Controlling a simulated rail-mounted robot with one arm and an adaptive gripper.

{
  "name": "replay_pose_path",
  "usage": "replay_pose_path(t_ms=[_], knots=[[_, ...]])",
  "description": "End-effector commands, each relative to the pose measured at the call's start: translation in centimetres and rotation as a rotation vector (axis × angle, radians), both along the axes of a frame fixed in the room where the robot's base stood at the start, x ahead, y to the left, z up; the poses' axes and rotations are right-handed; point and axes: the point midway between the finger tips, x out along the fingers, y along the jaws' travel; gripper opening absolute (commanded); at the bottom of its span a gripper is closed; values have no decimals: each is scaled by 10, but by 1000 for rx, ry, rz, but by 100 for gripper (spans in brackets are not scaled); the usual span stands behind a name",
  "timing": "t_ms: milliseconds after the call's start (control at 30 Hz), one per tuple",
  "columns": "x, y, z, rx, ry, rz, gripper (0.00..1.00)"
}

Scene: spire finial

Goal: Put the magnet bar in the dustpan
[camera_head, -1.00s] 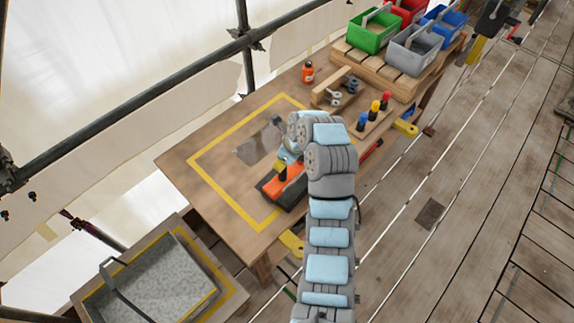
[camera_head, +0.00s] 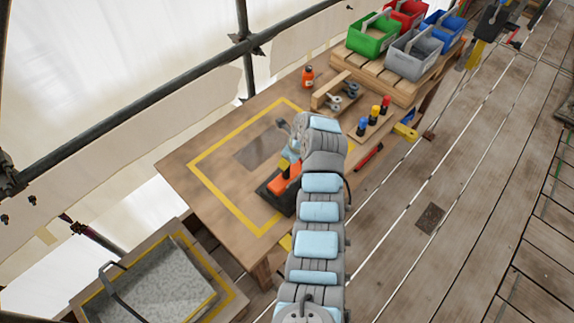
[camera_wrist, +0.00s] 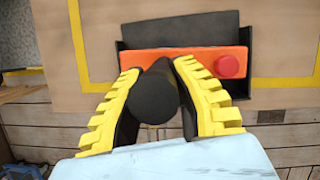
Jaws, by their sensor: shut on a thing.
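The magnet bar (camera_wrist: 200,62) is orange, with a red round button at its right end and a dark upright handle (camera_wrist: 155,95). My gripper (camera_wrist: 154,72) has its yellow ridged fingers closed on both sides of that handle. The black dustpan (camera_wrist: 180,30) shows behind and around the bar. In the head view the orange bar (camera_head: 284,181) overlaps the dustpan (camera_head: 270,192) near the table's front edge. I cannot tell whether the bar touches its floor. My gripper (camera_head: 291,165) shows partly there; my arm hides the right side.
The wooden table (camera_head: 195,165) has a yellow outline and a dark patch (camera_head: 262,150). An orange bottle (camera_head: 307,77), colored pegs (camera_head: 374,112) and a wooden rack (camera_head: 332,88) stand behind. A grey speckled tray (camera_head: 150,285) is at lower left. Bins (camera_head: 413,54) are at the back.

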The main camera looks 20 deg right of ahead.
Motion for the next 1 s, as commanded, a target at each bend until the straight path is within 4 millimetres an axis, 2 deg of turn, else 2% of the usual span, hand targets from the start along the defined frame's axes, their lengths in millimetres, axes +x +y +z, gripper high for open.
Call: replay_pose_path(t_ms=[367, 633, 967, 1000], knots=[[5, -2, -7, 1, 2, 2, 0], [5, -3, -37, 0, 3, 1, 0], [5, -3, -38, -1, 1, 1, 0], [5, -3, -39, -1, 1, 1, 29]])
